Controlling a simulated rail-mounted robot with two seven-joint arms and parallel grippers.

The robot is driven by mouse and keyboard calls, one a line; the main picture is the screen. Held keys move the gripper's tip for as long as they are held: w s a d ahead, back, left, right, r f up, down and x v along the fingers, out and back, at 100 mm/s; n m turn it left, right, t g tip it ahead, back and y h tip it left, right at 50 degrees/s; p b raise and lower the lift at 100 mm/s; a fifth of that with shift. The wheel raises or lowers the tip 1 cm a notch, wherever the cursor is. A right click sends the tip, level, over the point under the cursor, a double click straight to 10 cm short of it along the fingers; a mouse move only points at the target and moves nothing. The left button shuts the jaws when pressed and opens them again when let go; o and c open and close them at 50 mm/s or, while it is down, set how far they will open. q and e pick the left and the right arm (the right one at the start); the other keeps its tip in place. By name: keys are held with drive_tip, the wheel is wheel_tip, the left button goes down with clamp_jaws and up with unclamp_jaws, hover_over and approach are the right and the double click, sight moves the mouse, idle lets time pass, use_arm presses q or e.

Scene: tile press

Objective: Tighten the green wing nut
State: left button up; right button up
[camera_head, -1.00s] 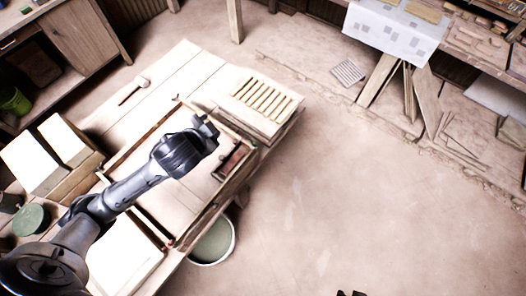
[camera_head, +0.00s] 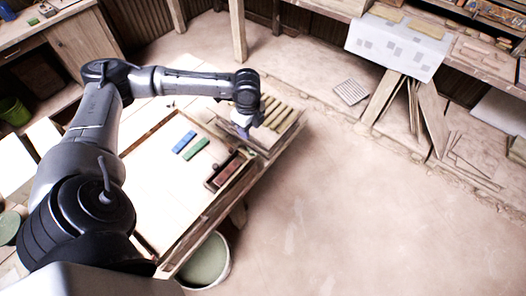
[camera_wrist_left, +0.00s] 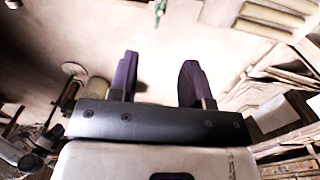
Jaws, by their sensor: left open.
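My left gripper (camera_head: 242,131) points down over the table near the slatted rack. In the left wrist view its two purple fingers (camera_wrist_left: 157,72) stand apart with nothing between them. A small green and pale thing (camera_wrist_left: 159,10) shows at the top edge of that view, beyond the fingertips; I cannot tell whether it is the green wing nut. I cannot make out the wing nut in the head view. A blue bar (camera_head: 184,142) and a green bar (camera_head: 195,150) lie flat on the tray, left of the gripper. My right gripper is not in view.
A dark wooden box (camera_head: 211,184) sits at the tray's right side. The slatted rack (camera_head: 287,116) lies at the table's far right corner. A bucket (camera_head: 226,268) stands on the floor by the table.

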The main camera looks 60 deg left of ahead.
sight(251, 153)
use_arm(q)
drive_tip(key=shift+m, duration=0.8)
wheel_tip(251, 153, down, 14)
drive_tip(key=shift+d+r+b, duration=0.1)
drive_tip(key=shift+b, duration=0.85)
clamp_jaws()
